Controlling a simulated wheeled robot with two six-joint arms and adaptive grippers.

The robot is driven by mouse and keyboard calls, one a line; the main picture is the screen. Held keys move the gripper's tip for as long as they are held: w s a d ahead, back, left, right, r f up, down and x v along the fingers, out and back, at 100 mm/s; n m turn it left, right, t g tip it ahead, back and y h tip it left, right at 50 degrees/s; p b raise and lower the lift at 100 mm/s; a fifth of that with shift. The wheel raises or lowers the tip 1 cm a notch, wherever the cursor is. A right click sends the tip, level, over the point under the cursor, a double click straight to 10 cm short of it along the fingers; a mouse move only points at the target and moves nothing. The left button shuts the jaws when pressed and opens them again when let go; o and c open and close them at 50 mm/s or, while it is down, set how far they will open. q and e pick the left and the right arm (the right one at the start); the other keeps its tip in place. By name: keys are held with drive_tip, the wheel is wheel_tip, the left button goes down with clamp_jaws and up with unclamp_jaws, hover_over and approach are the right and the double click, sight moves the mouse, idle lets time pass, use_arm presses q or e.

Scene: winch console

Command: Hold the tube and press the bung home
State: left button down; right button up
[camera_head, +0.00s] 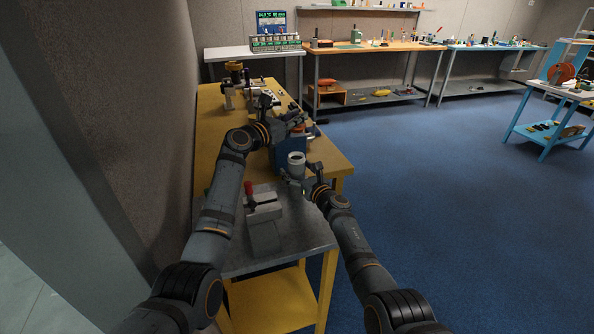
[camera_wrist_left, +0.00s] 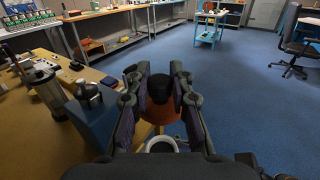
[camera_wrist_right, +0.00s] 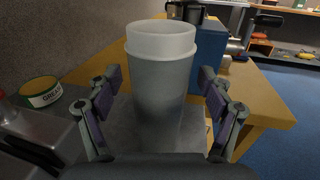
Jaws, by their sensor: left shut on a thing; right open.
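The tube is a grey upright cylinder with a wide, paler open top. It shows in the head view (camera_head: 296,163) and large in the right wrist view (camera_wrist_right: 160,85). My right gripper (camera_wrist_right: 160,78) is open, with a finger on each side of the tube and small gaps visible. My left gripper (camera_wrist_left: 160,82) is shut on a piece with a dark top and an orange lower part (camera_wrist_left: 161,109), apparently the bung. In the head view my left gripper (camera_head: 300,122) is beyond and above the tube. The tube's pale rim (camera_wrist_left: 161,142) shows below the held piece.
A blue box (camera_head: 289,154) stands just behind the tube. A grey block with a red-handled part (camera_head: 262,207) is at the left on the grey bench top. A grease tin (camera_wrist_right: 40,92) stands at the left. Open floor lies to the right.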

drive_tip(key=c, duration=1.6)
drive_tip(key=shift+c, duration=0.2)
